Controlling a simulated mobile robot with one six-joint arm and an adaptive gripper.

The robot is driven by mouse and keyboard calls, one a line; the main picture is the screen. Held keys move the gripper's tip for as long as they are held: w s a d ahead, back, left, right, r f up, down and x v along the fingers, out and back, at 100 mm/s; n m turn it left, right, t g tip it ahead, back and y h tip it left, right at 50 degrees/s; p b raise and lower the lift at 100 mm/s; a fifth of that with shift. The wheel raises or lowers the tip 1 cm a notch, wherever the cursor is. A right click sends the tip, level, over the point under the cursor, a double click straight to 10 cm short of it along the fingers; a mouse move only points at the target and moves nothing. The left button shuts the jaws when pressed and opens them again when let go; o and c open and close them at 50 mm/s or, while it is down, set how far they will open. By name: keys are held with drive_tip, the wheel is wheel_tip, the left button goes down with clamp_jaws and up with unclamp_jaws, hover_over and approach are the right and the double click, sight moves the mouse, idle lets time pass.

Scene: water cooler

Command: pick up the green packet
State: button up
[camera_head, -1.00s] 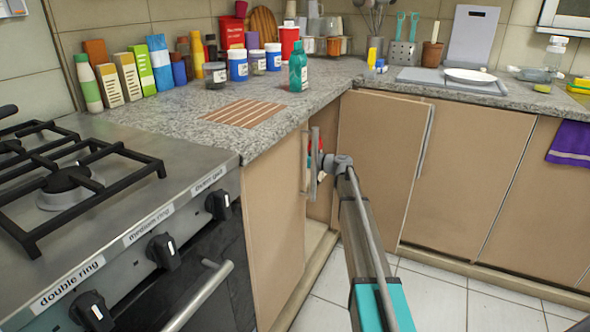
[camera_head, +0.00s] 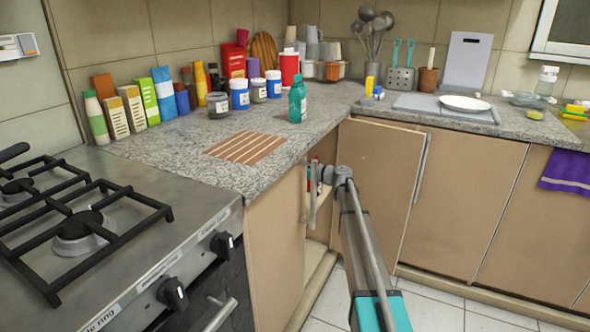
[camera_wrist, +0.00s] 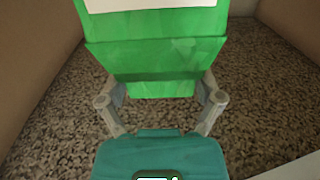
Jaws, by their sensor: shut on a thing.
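The green packet (camera_wrist: 155,60) fills the upper middle of the wrist view, with a white patch at its top edge. My gripper (camera_wrist: 160,97) has its two grey fingers on either side of the packet's lower part and is shut on it. Speckled brown-grey surface shows behind the packet, with beige panels at both sides. In the head view my arm reaches to the open corner cabinet; the fingers and the held packet are hidden there.
A cabinet door (camera_head: 375,185) stands right of my arm, and another cabinet front (camera_head: 275,240) is at the left. The gas hob (camera_head: 90,240) is far left. Jars, packets and a teal bottle (camera_head: 298,101) stand on the worktop (camera_head: 190,150) above.

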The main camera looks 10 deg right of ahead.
drive_tip(key=shift+r+p, duration=1.2)
drive_tip(key=shift+r, duration=0.4)
